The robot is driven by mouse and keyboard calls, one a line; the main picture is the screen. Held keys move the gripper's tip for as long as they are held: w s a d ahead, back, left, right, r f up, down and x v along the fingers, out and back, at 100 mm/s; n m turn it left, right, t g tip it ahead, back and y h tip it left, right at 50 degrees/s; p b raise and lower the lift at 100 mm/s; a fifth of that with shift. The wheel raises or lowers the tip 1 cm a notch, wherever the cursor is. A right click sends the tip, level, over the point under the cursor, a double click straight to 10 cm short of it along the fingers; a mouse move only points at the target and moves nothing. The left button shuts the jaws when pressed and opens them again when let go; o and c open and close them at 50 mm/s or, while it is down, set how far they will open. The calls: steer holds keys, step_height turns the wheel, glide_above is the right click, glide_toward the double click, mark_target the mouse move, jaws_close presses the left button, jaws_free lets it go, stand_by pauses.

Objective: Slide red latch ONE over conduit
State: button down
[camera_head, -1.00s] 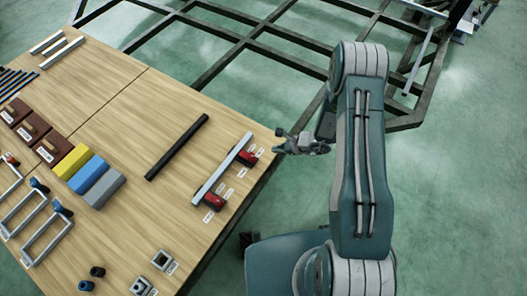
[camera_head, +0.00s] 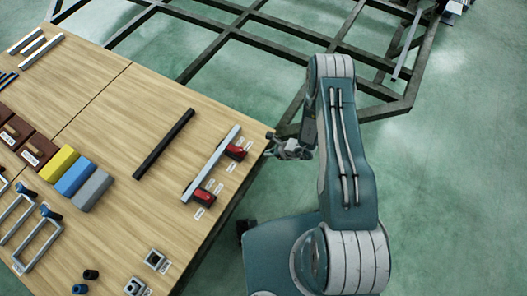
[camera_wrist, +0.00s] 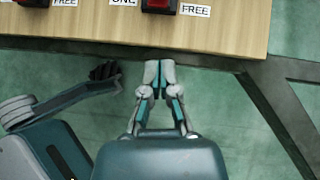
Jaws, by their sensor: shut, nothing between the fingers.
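Two red latches with black parts sit beside a long light grey bar, likely the conduit (camera_head: 212,165), near the table's right edge in the head view. The upper one (camera_head: 236,152) appears to be latch ONE. In the wrist view, red latch ONE (camera_wrist: 160,5) is cut by the top edge, between the labels ONE and FREE. My gripper (camera_wrist: 160,66) is shut and empty, its fingertips just short of the table edge, below latch ONE in that view. In the head view my gripper (camera_head: 272,146) is off the table's right edge, level with the upper latch.
The wooden table (camera_head: 140,215) also holds a black bar (camera_head: 165,145), yellow, blue and grey blocks (camera_head: 76,178), and grey handled frames. The second red latch (camera_head: 204,197) lies lower along the bar. A dark metal chassis frame (camera_head: 280,97) stands behind. Green floor is open at right.

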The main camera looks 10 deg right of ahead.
mark_target(238, 148)
steer(key=x, duration=0.6)
steer(key=shift+a+f, duration=0.25)
steer(key=shift+a, duration=0.05)
steer(key=a, duration=0.1)
steer(key=w+a, duration=0.2)
steer(key=shift+a+f, duration=0.1)
steer(key=shift+f, duration=0.2)
steer(key=shift+w+a, duration=0.25)
steer(key=shift+a, duration=0.1)
steer(key=shift+a, duration=0.1)
steer(key=w+a, duration=0.2)
steer(key=a, duration=0.1)
steer(key=shift+w+a, duration=0.3)
steer(key=shift+w, duration=0.1)
steer(key=shift+d, duration=0.15)
